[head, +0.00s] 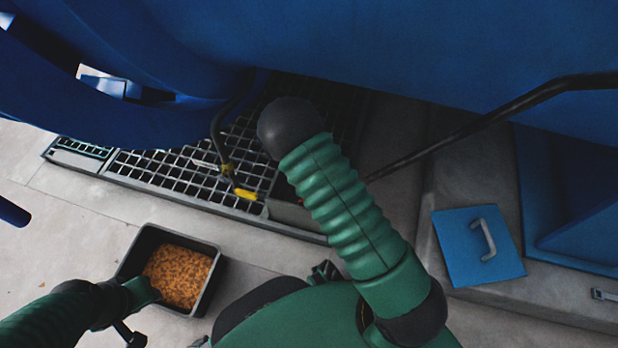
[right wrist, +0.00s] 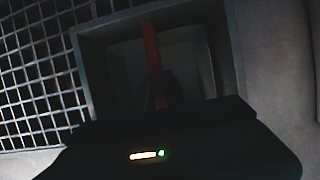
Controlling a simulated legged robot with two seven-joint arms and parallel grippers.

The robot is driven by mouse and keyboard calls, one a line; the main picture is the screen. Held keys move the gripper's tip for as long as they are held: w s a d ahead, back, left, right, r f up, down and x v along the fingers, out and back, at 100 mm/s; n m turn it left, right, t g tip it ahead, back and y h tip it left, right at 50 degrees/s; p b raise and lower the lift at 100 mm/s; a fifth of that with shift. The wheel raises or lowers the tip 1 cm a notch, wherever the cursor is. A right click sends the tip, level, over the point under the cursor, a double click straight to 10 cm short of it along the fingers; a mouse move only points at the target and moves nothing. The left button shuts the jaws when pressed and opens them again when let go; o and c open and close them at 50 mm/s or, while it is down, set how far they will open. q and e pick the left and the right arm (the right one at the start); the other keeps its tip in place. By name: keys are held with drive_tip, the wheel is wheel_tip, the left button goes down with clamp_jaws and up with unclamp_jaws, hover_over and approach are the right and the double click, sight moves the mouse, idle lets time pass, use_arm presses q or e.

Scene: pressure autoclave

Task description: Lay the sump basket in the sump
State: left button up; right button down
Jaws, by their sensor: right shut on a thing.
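The sump (right wrist: 238,60) shows in the right wrist view as a grey rectangular opening beside the grating. A red handle bar (right wrist: 151,45), apparently the sump basket's, runs over the middle of this opening. My right gripper (right wrist: 161,98) is shut on the bar's near end; its fingers are dark and hard to make out. The basket's body is too dark to separate from the sump walls, so I cannot tell how deep it sits. In the head view my right arm hides most of the sump, basket and gripper.
A black tub (head: 134,254) of brown pellets stands on the floor, front left. A blue plate with a handle (head: 463,268) lies at right. Metal grating (head: 180,170) lies under the blue vessel (head: 400,50). A yellow-tipped lever (head: 245,193) hangs near the sump.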

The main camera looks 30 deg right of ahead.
drive_tip(key=shift+f+b, duration=0.9)
drive_tip(key=shift+f, duration=0.2)
drive_tip(key=c, duration=1.3)
unclamp_jaws()
drive_tip(key=p+v, duration=1)
drive_tip(key=v, duration=0.7)
drive_tip(key=shift+p, duration=0.3)
drive_tip(key=shift+f, duration=0.15)
